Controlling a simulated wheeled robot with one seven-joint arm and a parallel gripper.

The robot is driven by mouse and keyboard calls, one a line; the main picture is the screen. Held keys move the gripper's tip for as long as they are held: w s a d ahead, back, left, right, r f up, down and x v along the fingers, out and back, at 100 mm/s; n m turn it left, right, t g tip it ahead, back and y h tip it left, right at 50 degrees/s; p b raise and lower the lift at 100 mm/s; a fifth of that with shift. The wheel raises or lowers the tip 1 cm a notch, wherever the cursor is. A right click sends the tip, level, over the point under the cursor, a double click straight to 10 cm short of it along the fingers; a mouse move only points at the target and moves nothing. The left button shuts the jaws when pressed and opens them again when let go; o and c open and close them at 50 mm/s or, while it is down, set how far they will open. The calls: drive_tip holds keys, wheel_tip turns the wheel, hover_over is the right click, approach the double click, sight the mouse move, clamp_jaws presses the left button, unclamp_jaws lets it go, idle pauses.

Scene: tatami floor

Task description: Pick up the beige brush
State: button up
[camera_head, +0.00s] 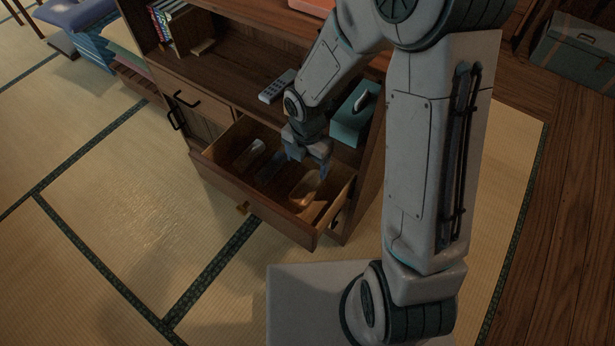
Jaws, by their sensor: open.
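A beige elongated object (305,187), which looks like the beige brush, lies inside the open drawer (215,173) of the wooden cabinet, toward the drawer's right end. My gripper (309,162) points down over the drawer, just above and behind the beige object in the picture. Its jaws are open, with no object visible between them. The gripper hides part of the drawer's inside. I cannot tell how far the fingertips are above the beige object.
The drawer has raised walls and holds other dim items (249,156) on the left. Above it, a shelf carries a remote (275,88) and a teal tissue box (355,112), close to my arm. Books (170,22) stand at upper left. Tatami floor (120,200) is clear at left.

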sight(308, 185)
drive_tip(key=f+b, duration=0.1)
drive_tip(key=f, duration=0.2)
drive_tip(key=f+b, duration=0.2)
drive_tip(key=f, duration=0.2)
drive_tip(key=shift+s+f, duration=0.2)
drive_tip(key=shift+f, duration=0.1)
drive_tip(key=f+b, duration=0.1)
drive_tip(key=f, duration=0.1)
drive_tip(key=f+b, duration=0.2)
drive_tip(key=f, duration=0.1)
drive_tip(key=shift+w+d+f, duration=0.15)
drive_tip(key=shift+d+f, duration=0.05)
drive_tip(key=shift+f, duration=0.1)
drive_tip(key=shift+r, duration=0.1)
drive_tip(key=c, duration=1.1)
